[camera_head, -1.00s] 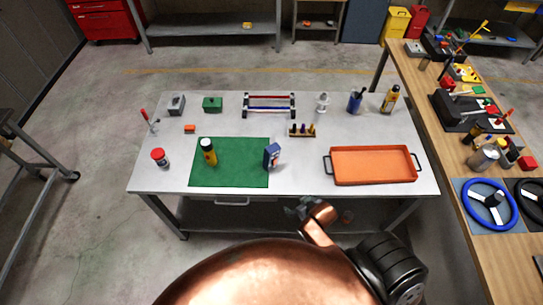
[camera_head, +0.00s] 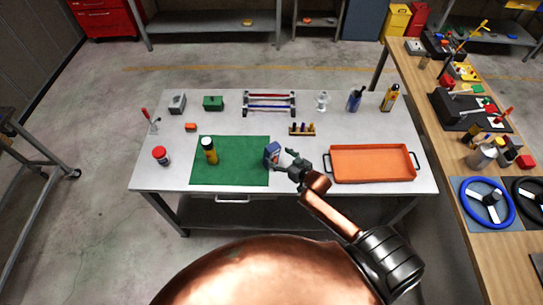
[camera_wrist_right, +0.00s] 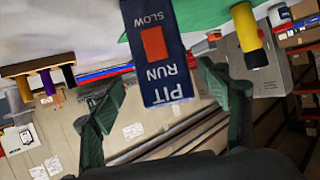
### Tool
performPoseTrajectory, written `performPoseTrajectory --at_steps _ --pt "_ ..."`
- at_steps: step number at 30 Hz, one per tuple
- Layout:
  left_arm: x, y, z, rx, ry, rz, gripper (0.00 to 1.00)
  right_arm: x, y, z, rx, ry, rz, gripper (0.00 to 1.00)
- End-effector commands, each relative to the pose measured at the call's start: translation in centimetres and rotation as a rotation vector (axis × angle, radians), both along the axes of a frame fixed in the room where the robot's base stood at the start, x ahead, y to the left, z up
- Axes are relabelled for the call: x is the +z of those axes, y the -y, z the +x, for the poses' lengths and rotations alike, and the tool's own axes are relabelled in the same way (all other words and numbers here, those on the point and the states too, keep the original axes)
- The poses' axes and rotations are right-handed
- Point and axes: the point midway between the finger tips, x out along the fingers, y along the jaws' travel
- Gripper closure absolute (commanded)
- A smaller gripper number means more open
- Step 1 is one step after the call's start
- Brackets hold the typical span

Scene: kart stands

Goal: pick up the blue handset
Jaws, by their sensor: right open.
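The blue handset (camera_head: 271,152) stands near the right edge of the green mat (camera_head: 232,174) on the table. In the right wrist view the handset (camera_wrist_right: 163,48) shows white lettering "PIT RUN SLOW" and an orange patch. My right gripper (camera_head: 290,161) is just right of the handset. A gap shows on the left finger's side; I cannot tell whether the right finger touches. My left gripper is not in view.
A yellow bottle with a dark cap (camera_head: 210,152) stands on the mat to the left. An orange tray (camera_head: 372,165) lies to the right. A small rack of pegs (camera_head: 302,130) stands behind the gripper. The table's front middle is fairly clear.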

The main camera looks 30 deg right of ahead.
Motion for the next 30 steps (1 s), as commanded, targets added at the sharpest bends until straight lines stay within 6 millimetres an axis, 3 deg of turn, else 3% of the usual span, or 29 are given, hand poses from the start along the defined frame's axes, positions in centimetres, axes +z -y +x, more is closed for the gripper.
performPoseTrajectory --at_steps 9,20,30 --pt "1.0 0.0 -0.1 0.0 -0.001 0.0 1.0 -1.2 -0.9 4.0 0.0 0.0 0.001 0.3" --pt "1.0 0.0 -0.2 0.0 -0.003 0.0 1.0 -1.7 -1.0 4.7 -0.001 -0.001 0.0 0.31" --pt "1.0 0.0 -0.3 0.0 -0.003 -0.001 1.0 -1.7 -1.0 4.7 -0.001 -0.001 0.0 0.55"
